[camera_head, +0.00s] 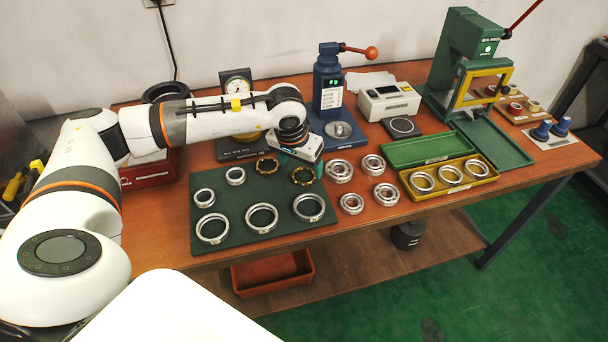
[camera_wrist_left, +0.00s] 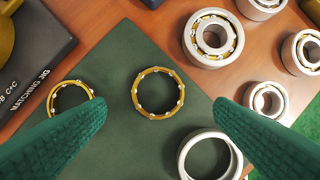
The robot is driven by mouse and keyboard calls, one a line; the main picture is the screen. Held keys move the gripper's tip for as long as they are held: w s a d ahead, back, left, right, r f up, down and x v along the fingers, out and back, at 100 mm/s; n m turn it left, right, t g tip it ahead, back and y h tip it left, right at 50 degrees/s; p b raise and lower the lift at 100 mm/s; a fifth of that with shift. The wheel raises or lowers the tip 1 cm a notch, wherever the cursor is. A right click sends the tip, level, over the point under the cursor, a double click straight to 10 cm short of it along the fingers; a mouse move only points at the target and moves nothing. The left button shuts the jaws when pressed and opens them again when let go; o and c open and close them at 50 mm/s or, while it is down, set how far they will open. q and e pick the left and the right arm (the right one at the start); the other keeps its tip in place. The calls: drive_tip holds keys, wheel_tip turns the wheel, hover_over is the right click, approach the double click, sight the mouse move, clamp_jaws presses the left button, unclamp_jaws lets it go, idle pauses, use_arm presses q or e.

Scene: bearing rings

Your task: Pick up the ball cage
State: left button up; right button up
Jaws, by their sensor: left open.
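Two brass ball cages lie on the dark green mat (camera_head: 285,222). One ball cage (camera_head: 302,176) is near the mat's right back edge; in the left wrist view this cage (camera_wrist_left: 137,94) is centred between my fingers. The other ball cage (camera_head: 267,166) is to its left and shows in the left wrist view (camera_wrist_left: 91,91), partly hidden by my left finger. My left gripper (camera_head: 314,164) is above the right-hand cage, open and empty; in the left wrist view its green fingers (camera_wrist_left: 160,106) stand wide apart. My right gripper is not in view.
Several steel rings (camera_head: 262,218) lie on the mat. Finished bearings (camera_head: 352,203) stand to its right, beside a yellow tray (camera_head: 447,189) of rings. A dial gauge stand (camera_head: 236,84) and a blue press (camera_head: 328,90) stand behind.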

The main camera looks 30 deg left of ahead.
sight(304, 178)
use_arm(q)
drive_tip(key=x, duration=0.4)
drive_tip(key=shift+w+a, duration=0.1)
drive_tip(key=shift+a, duration=0.05)
drive_tip(key=shift+c, duration=0.7)
drive_tip(key=c, duration=0.9)
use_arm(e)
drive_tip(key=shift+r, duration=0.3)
